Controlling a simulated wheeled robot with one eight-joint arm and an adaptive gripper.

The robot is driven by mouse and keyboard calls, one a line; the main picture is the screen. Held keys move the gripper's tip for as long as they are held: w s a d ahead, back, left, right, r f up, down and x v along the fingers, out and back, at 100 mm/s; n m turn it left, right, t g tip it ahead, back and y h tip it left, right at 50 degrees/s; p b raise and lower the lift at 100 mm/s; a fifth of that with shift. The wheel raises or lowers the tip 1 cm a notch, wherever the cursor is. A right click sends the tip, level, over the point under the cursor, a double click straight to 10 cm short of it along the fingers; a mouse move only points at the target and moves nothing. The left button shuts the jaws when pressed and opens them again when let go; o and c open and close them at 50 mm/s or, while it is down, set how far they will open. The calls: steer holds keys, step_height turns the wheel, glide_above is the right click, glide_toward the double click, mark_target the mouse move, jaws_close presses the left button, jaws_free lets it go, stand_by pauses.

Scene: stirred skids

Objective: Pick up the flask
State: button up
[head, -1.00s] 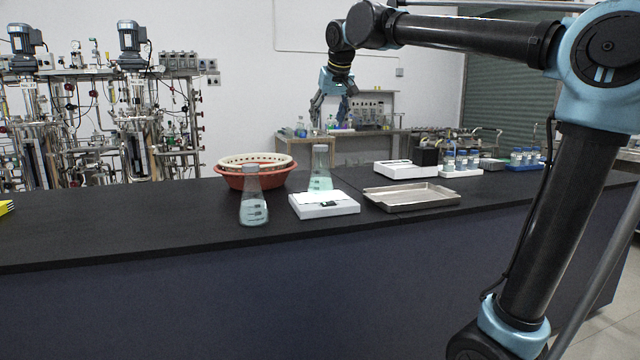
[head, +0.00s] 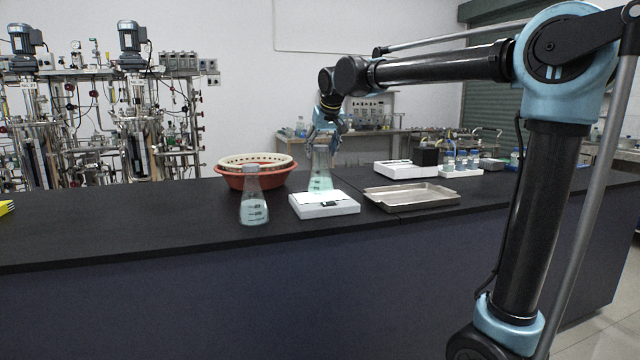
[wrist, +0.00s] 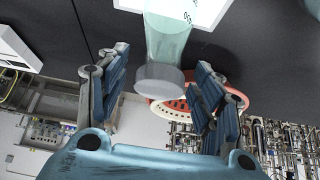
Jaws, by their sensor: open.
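A clear conical flask (head: 320,180) with pale green liquid stands at the rear edge of a white scale; I cannot tell if it is on or just behind it. My gripper (head: 324,138) is right above this flask, pointing down, with its fingers around the flask's top. In the wrist view the flask's grey cap (wrist: 158,80) and neck lie between the two open fingers (wrist: 162,62), with gaps on both sides. A second, similar flask (head: 254,202) stands upright on the bench, left of the scale.
The white scale (head: 324,208) is in front of the rear flask. A red basket (head: 240,182) with a cream rim is behind left, a metal tray (head: 410,198) to the right. A white box and bottle rack (head: 460,172) are farther right. The bench front is clear.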

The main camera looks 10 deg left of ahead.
steer(key=x, duration=0.5)
steer(key=shift+w+a+r, duration=0.1)
steer(key=shift+r, duration=0.05)
jaws_close()
